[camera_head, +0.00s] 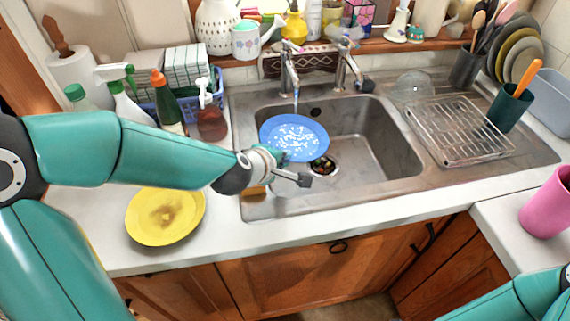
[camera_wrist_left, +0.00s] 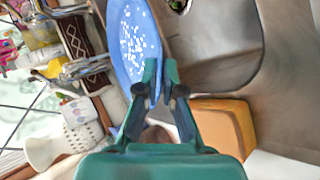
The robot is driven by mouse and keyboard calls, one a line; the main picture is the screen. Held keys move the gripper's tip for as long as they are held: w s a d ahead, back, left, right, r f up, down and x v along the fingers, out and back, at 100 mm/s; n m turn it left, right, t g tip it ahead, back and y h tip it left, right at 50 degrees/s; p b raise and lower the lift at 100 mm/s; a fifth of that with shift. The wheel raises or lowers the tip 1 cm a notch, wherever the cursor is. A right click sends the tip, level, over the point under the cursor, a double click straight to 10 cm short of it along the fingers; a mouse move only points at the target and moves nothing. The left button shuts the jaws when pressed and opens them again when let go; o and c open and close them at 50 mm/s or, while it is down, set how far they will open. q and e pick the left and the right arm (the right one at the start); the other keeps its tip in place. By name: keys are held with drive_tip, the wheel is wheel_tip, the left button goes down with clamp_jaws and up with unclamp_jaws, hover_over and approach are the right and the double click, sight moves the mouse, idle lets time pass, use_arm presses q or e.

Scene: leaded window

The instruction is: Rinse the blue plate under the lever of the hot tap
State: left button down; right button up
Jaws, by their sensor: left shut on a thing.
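The blue plate (camera_head: 294,138) is over the left side of the sink, covered with white specks that may be foam or drops. My left gripper (camera_head: 280,158) is shut on its near edge; the wrist view shows the fingers (camera_wrist_left: 163,88) on the rim of the blue plate (camera_wrist_left: 134,42). The left tap (camera_head: 289,70) stands behind the plate with a thin stream (camera_head: 296,97) running down to it. A second tap (camera_head: 346,65) stands to its right. I cannot tell which is hot. My right gripper is out of view.
The steel sink (camera_head: 375,145) has a drain (camera_head: 322,166) and a wire rack (camera_head: 460,130) on its right. A stained yellow plate (camera_head: 165,215) lies on the left counter. An orange sponge (camera_wrist_left: 228,125) sits beside the gripper. Bottles crowd the back left. A pink cup (camera_head: 546,203) stands at right.

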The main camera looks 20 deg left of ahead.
sight(290, 140)
use_arm(q)
drive_tip(key=w, duration=0.1)
drive_tip(key=w+a, duration=0.1)
drive_tip(key=w, duration=0.1)
drive_tip(key=w+a+f, duration=0.1)
drive_tip(key=w, duration=0.1)
drive_tip(key=shift+w+a+f, duration=0.2)
drive_tip(key=shift+w+a, duration=0.15)
drive_tip(key=shift+w, duration=0.65)
drive_tip(key=shift+w+a+f, duration=0.25)
drive_tip(key=shift+w+a, duration=0.05)
drive_tip(key=shift+w, duration=0.65)
drive_tip(key=shift+w+a+f, duration=0.2)
drive_tip(key=shift+w+a, duration=0.15)
drive_tip(key=shift+w, duration=0.65)
drive_tip(key=shift+d, duration=0.1)
drive_tip(key=shift+w+d+p, duration=0.2)
drive_tip(key=shift+d+p, duration=0.25)
drive_tip(key=shift+p, duration=0.05)
drive_tip(key=shift+s, duration=0.1)
